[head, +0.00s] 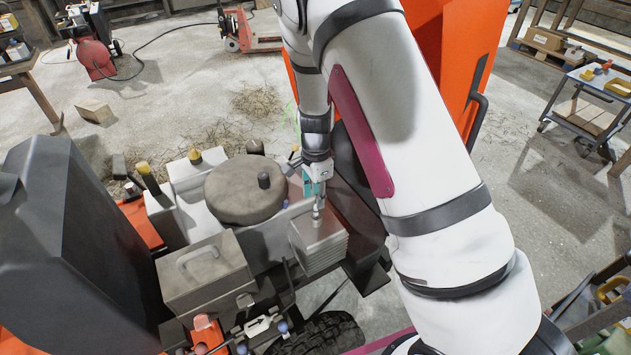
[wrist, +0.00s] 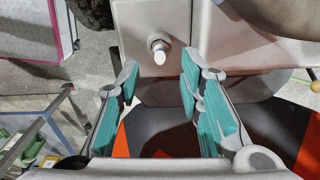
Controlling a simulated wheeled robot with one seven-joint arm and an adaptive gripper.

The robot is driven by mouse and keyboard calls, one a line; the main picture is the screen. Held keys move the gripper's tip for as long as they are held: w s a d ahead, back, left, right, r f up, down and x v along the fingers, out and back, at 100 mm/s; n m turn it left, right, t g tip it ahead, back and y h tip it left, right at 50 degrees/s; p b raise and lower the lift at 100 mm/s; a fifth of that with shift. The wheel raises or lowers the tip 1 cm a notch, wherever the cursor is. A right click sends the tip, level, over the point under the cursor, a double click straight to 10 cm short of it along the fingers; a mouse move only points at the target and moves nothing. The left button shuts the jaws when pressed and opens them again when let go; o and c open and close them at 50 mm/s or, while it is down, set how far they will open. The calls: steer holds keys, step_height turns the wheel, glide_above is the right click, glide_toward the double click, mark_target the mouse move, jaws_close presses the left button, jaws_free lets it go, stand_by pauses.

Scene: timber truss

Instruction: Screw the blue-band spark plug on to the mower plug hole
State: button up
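The mower engine (head: 230,230) stands in front of me, with a grey finned block (head: 320,250) at its right side. A small metal spark plug (head: 318,214) stands upright on top of this block; it also shows in the wrist view (wrist: 159,50), pale-tipped with a metal base. I cannot make out a blue band. The plug hole is hidden beneath the plug. My gripper (head: 317,186) points down just above the plug. In the wrist view my gripper (wrist: 160,75) is open, its teal pads apart with nothing between them. The plug lies just beyond the fingertips, roughly centred.
A round brown cover (head: 245,190) and a grey box with a handle (head: 205,272) sit left of the block. A dark grey hood (head: 70,250) rises at far left. An orange body (head: 450,60) stands behind my arm. A tool cart (head: 590,100) is at right.

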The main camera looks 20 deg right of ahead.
mark_target(316, 214)
steer(key=shift+f+b, duration=0.3)
steer(key=shift+f, duration=2.45)
jaws_close()
steer(key=c, duration=0.8)
jaws_free()
jaws_close()
steer(key=m+p, duration=0.1)
steer(key=m, duration=0.5)
steer(key=m+p, duration=0.1)
steer(key=m, duration=0.4)
steer(key=shift+m, duration=0.3)
steer(key=o, duration=0.7)
jaws_free()
steer(key=shift+o, duration=0.2)
